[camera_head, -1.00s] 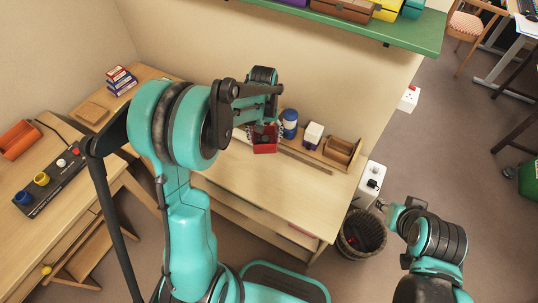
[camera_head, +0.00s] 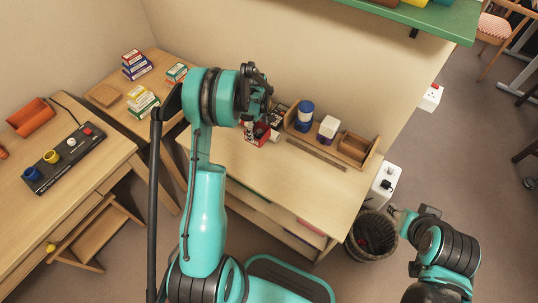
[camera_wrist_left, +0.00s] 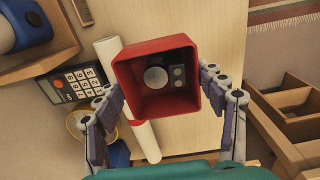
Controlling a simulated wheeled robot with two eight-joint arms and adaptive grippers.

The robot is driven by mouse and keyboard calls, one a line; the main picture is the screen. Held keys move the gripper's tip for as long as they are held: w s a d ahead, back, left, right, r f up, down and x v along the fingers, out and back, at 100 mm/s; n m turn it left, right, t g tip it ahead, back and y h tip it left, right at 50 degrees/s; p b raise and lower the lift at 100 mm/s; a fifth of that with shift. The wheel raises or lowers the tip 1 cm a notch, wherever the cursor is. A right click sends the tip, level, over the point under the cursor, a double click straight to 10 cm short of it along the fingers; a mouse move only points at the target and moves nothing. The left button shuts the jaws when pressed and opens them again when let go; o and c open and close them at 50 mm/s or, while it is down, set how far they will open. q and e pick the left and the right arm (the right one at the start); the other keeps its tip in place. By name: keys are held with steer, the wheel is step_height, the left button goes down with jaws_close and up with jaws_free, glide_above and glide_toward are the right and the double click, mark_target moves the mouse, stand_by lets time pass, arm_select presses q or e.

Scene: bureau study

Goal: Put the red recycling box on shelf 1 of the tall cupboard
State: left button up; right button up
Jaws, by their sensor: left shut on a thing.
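The red recycling box (camera_head: 256,136) is over the light wooden desk, partly hidden by my left gripper (camera_head: 258,105). In the left wrist view the red box (camera_wrist_left: 158,98) is seen from above, its open top showing a round grey thing and a small dark thing inside. My left gripper (camera_wrist_left: 165,110) has its fingers on two opposite sides of the box. Whether the box touches the desk I cannot tell. My right gripper (camera_head: 396,214) is low at the right, by the waste bin; its fingers are too small to read. I see no tall cupboard that I can make out.
A wooden desk tray (camera_head: 318,144) holds a blue-white jar (camera_head: 304,114) and a white bottle (camera_head: 328,128). In the wrist view a calculator (camera_wrist_left: 72,86) and a white roll (camera_wrist_left: 146,143) lie near the box. A waste bin (camera_head: 370,236) stands right. The desk front is clear.

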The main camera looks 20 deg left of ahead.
arm_select(q)
steer(key=s+d+f, duration=0.1)
steer(key=d, duration=0.1)
steer(key=s+d+f+b, duration=0.1)
steer(key=f, duration=0.1)
steer(key=s+d+f+b, duration=0.1)
steer(key=s+d, duration=0.1)
steer(key=shift+s+d+f, duration=0.1)
steer(key=shift+d+f, duration=0.05)
steer(key=shift+d, duration=0.2)
steer(key=shift+f+b, duration=1.05)
steer(key=shift+f, duration=0.95)
steer(key=shift+f, duration=0.1)
steer(key=o, duration=0.8)
steer(key=shift+f, duration=0.1)
steer(key=o, duration=0.4)
